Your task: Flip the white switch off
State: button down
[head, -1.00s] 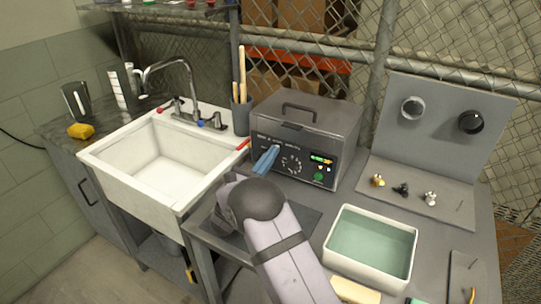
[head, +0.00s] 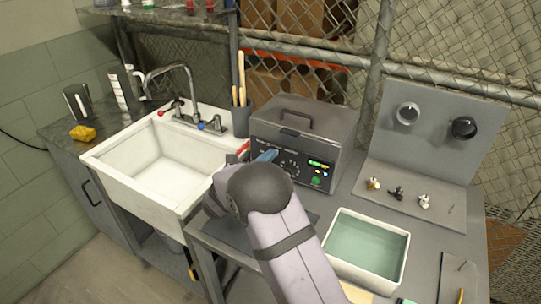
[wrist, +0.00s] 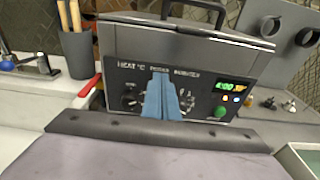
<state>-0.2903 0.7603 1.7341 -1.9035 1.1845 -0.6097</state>
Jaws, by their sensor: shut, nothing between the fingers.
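The grey tank unit (head: 299,122) stands on the bench with a dark front panel (wrist: 205,98), labelled for heat, power and minutes. My gripper (head: 268,155) has blue fingers, shut and empty, pointing at the panel's left-middle part. In the wrist view the fingers (wrist: 158,74) cover the area below the power label, with a dial showing on either side. I cannot make out the white switch; it may be hidden behind the fingers. Whether the fingertips touch the panel, I cannot tell. The display (wrist: 228,86) is lit, and a green button (wrist: 221,112) sits below it.
A white sink (head: 163,175) is to the left, with a dark cup of sticks (head: 240,117) between it and the unit. A tray of greenish liquid (head: 367,247) stands front right. A grey board with knobs (head: 433,130) rises behind small metal parts.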

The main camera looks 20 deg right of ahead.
jog(key=b+v, duration=0.2)
jog(key=v, duration=1)
jog(key=shift+s+a+b, duration=0.2)
jog(key=shift+a+b, duration=0.1)
jog(key=shift+a, duration=0.05)
jog(key=shift+f, duration=0.15)
jog(key=s+d+f+m+g+y+p, duration=0.2)
jog(key=s+d+m+g+p, duration=0.3)
jog(key=s+d+m+g, duration=0.85)
jog(key=s+m+y+p, duration=0.2)
jog(key=s+m+y, duration=0.4)
jog(key=s+m, duration=0.55)
jog(key=s+a+f+m+t+y+b, duration=0.1)
jog(key=s+a+f+m+y, duration=0.1)
jog(key=a, duration=0.7)
notch_tip(320, 180, down, 3)
jog(key=shift+s+a+f+t+y, duration=0.25)
jog(key=shift+s+a+t+y, duration=0.1)
jog(key=shift+s+y, duration=0.65)
